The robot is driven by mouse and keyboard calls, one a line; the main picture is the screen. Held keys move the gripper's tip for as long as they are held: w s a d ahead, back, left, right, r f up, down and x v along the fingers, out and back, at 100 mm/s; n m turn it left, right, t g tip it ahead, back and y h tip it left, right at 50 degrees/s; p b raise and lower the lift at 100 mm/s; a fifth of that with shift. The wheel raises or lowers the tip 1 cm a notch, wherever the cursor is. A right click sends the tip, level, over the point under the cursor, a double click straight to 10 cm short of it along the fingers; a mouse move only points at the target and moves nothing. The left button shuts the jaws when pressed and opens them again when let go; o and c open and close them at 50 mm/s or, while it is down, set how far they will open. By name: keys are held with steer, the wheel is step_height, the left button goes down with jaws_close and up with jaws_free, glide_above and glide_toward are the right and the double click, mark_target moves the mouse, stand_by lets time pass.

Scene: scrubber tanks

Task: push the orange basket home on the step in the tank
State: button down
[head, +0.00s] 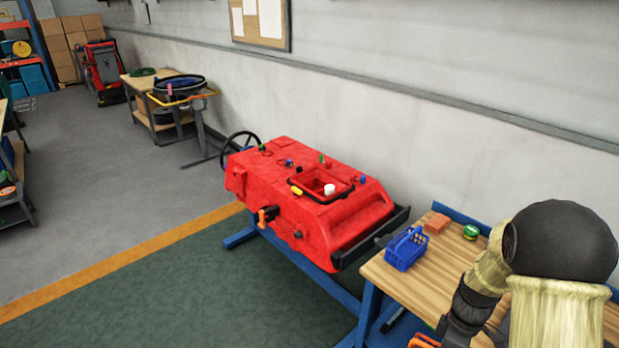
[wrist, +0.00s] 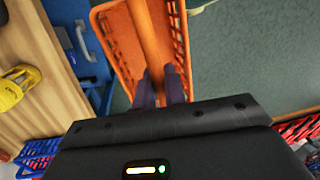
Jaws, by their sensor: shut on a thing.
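My gripper (wrist: 162,80) is shut on the middle bar of the orange basket (wrist: 125,62) in the wrist view. The basket has open lattice sides and extends beyond the fingers; its far end is cut off by the frame. In the head view only a bit of the orange basket (head: 424,341) shows at the bottom edge, beside my dark wrist. The red tank (head: 290,205) stands left of the bench with a square, dark-rimmed opening (head: 318,186). A white round piece shows in the opening. The step inside cannot be made out. The basket is apart from the tank.
The wooden bench (head: 420,285) holds a blue basket (head: 406,248), a reddish block (head: 437,223) and a green-topped round item (head: 471,232). A black tray edge sticks out from the tank's near end. The green floor (head: 190,290) left of the tank is clear.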

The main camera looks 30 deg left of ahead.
steer(key=d+f+m+b, duration=0.1)
steer(key=f+m, duration=0.2)
steer(key=w+d+f+m+y+b, duration=0.1)
steer(key=d+f+m, duration=0.1)
steer(key=m, duration=0.1)
steer(key=w+d+f+m+t+b, duration=0.1)
steer(key=f+m, duration=0.2)
steer(key=shift+w+d+f+m, duration=0.15)
steer(key=shift+d+f+m, duration=0.05)
steer(key=shift+f+m, duration=0.15)
steer(key=d+f+m, duration=0.1)
steer(key=m, duration=0.1)
steer(key=w+d+f+m+b, duration=0.1)
steer(key=f+m, duration=0.1)
steer(key=d+f+m+t, duration=0.1)
steer(key=m, duration=0.1)
steer(key=shift+w+d+f+m+y, duration=0.15)
steer(key=shift+w+d+m+y, duration=0.1)
steer(key=shift+d+y, duration=0.15)
steer(key=shift+a, duration=0.1)
